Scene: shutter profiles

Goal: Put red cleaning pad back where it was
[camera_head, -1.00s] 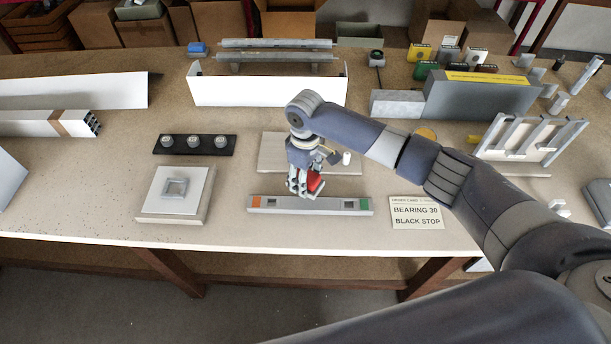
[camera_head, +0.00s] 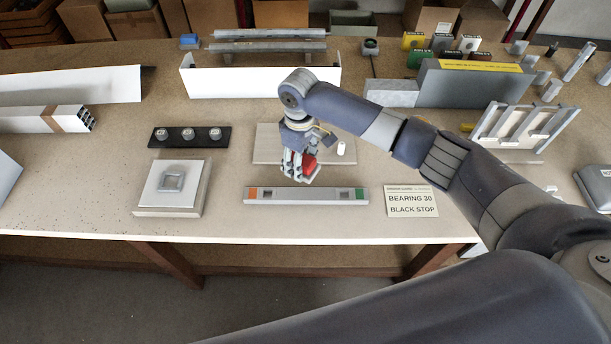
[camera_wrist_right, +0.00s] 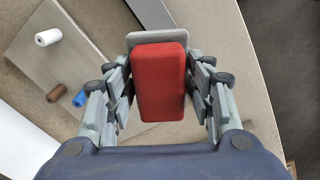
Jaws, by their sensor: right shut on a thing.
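The red cleaning pad (camera_wrist_right: 160,82) is a red block with a grey layer at its far end in the right wrist view. My right gripper (camera_wrist_right: 160,95) is shut on it, with fingers on both sides. In the head view the red pad (camera_head: 309,166) shows beside the fingers of my right gripper (camera_head: 300,176), above the front part of a beige board (camera_head: 268,147). The grey profile (camera_head: 305,196) with orange and green ends lies just in front, apart from the pad. My left gripper is not in view.
A white cylinder (camera_head: 341,148) stands on the board; the wrist view also shows brown (camera_wrist_right: 56,93) and blue (camera_wrist_right: 80,98) ones. A sign (camera_head: 411,201) lies right of the profile. A black strip with knobs (camera_head: 189,137) and a white plate (camera_head: 160,188) are left. The table's front edge is close.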

